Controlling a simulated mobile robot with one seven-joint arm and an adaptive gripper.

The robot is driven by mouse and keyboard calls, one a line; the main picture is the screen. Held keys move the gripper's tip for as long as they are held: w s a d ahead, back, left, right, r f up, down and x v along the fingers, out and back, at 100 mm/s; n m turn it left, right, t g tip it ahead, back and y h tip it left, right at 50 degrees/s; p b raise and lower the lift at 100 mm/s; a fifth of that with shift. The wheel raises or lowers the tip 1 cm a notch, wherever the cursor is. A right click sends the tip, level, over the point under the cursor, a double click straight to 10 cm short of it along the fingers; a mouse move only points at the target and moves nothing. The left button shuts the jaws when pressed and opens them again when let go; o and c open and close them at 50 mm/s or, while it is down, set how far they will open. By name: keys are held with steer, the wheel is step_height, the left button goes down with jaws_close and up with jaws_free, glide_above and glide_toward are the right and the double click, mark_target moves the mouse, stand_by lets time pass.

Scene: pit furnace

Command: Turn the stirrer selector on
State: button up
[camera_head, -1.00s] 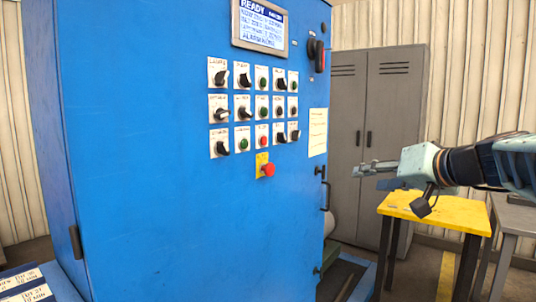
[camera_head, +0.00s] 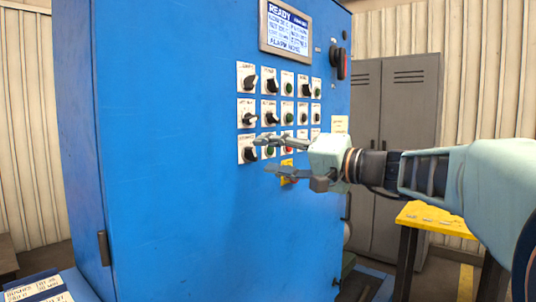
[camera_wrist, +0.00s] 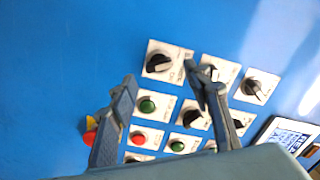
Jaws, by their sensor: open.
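The blue cabinet's front carries rows of white-plated switches, with labels too blurred for me to tell which is the stirrer selector. The bottom-left black selector (camera_head: 249,152) is nearest my gripper (camera_head: 263,155). In the wrist view this selector (camera_wrist: 160,62) appears just beyond and between the fingertips of my gripper (camera_wrist: 159,76). My gripper is open and empty, its fingers pointing at the panel. I cannot tell whether they touch it. The arm and fingers hide part of the bottom row.
A green button (camera_wrist: 147,105) and a red button (camera_wrist: 138,138) sit beside that selector. A red emergency button (camera_wrist: 89,138) is partly hidden by a finger. The display (camera_head: 286,28) reads READY. A yellow table (camera_head: 432,218) and grey lockers (camera_head: 395,130) stand to the right.

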mark_target(256, 156)
steer(key=shift+x, duration=1.9)
steer(key=c, duration=1.2)
steer(key=shift+o, duration=0.2)
steer(key=shift+m, duration=0.3)
steer(key=m, duration=0.5)
steer(key=shift+f, duration=0.1)
steer(key=m+p, duration=0.2)
steer(key=m, duration=0.4)
steer(key=shift+f, duration=0.1)
steer(key=shift+m, duration=0.3)
